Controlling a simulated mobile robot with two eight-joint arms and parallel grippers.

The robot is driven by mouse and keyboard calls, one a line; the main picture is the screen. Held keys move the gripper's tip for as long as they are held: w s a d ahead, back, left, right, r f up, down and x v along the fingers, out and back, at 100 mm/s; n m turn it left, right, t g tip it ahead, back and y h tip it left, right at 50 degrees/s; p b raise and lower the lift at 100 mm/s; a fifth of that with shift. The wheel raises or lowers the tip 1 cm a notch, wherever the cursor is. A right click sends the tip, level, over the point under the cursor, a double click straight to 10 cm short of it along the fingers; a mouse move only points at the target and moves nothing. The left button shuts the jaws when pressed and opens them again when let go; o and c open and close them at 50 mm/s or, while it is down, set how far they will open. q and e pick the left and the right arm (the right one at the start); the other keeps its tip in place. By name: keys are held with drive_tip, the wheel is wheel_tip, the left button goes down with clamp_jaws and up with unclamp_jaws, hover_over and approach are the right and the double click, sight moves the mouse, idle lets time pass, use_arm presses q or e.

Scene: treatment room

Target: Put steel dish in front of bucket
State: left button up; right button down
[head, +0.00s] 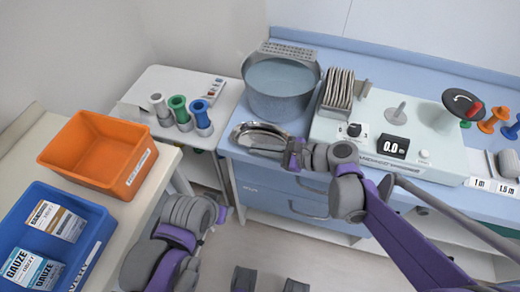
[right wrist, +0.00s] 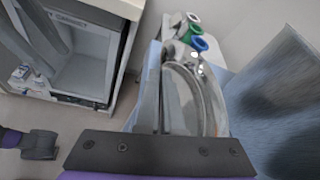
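The steel dish (head: 255,137) is a shiny oval dish on the blue counter's front left corner, in front of the grey bucket (head: 281,88). My right gripper (head: 278,150) is at the dish's right front side. In the right wrist view the dish (right wrist: 196,95) fills the space right before the gripper's dark palm, and the bucket (right wrist: 285,105) looms at the right. Whether the fingers are closed on the rim is unclear. My left gripper (head: 220,212) is low at the left, away from the dish; its fingers are not clear.
Green, blue and white-topped holders (head: 178,108) stand on a white cabinet left of the dish. A white device (head: 375,146) with a display is to the right. An orange bin (head: 100,150) and a blue bin (head: 60,230) with gauze boxes sit at the left.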

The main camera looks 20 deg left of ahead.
drive_tip(key=shift+f, duration=0.15)
drive_tip(key=c, duration=1.1)
unclamp_jaws()
drive_tip(key=shift+o, duration=0.2)
drive_tip(key=shift+d+r, duration=0.2)
drive_tip(key=shift+d, duration=0.05)
drive_tip(key=v, duration=1.2)
drive_tip(key=s+d+f+n+t+h, duration=0.1)
drive_tip(key=s+d+f+n+h, duration=0.4)
drive_tip(key=s+d+n+h, duration=0.1)
drive_tip(key=s+d+f+n+t+h, duration=0.1)
drive_tip(key=s+d+f+n+h, duration=0.4)
drive_tip(key=d, duration=0.6)
drive_tip(key=s+n+h, duration=0.2)
drive_tip(key=s+n, duration=0.1)
drive_tip(key=n, duration=0.1)
drive_tip(key=shift+f+n+t+h+p, duration=0.3)
drive_tip(key=shift+n+t+p, duration=0.05)
drive_tip(key=shift+n+t, duration=0.05)
